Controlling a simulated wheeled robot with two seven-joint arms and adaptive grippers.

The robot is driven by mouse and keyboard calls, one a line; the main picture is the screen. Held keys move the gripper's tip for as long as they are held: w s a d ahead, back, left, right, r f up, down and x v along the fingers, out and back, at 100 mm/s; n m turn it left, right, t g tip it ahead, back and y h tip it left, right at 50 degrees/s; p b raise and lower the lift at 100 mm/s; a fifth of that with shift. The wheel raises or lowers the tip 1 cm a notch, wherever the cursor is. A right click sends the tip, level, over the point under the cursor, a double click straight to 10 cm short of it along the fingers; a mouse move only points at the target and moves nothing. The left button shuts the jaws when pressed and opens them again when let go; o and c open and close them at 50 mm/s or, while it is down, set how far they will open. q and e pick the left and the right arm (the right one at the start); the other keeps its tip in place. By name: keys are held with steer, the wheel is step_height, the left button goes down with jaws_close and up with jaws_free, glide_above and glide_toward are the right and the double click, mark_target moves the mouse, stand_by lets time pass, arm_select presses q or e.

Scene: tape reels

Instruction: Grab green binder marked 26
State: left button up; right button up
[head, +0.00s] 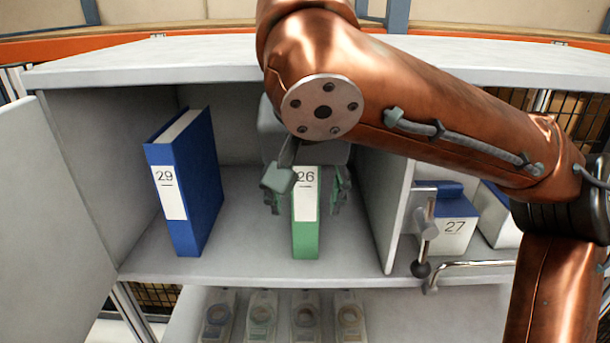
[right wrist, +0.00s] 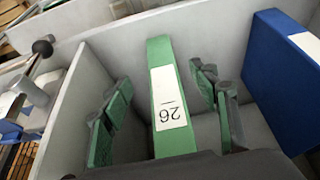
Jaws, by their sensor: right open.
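The green binder marked 26 (head: 306,238) stands upright on the shelf in the open compartment, its white label partly covered by my arm and gripper in the head view. In the right wrist view the green binder (right wrist: 175,141) shows its spine with the label upside down. My right gripper (head: 306,193) is open, with one finger on each side of the binder. In the right wrist view the fingers of the right gripper (right wrist: 165,115) show gaps to the binder on both sides. My left gripper is not in view.
A blue binder marked 29 (head: 185,185) stands left of the green one, with free shelf between. A grey divider (head: 378,205) stands to the right. Beyond it are a box marked 27 (head: 452,232) and a metal handle. Several tape reels (head: 262,315) sit on the lower shelf.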

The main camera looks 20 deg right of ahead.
mark_target(306, 200)
steer(key=w, duration=0.1)
steer(key=w+p, duration=0.1)
steer(key=w, duration=0.1)
steer(key=shift+d+r+p, duration=0.15)
steer(key=shift+d+p, duration=0.15)
steer(key=shift+d, duration=0.1)
steer(key=x, duration=0.2)
steer(key=shift+w+d+f, duration=0.1)
steer(key=shift+w+f, duration=0.05)
steer(key=shift+f, duration=0.55)
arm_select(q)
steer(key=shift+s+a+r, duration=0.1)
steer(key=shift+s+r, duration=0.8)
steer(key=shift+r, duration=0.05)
arm_select(e)
steer(key=shift+c, duration=1)
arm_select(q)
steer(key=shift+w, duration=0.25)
arm_select(e)
steer(key=shift+r, duration=0.1)
jaws_close()
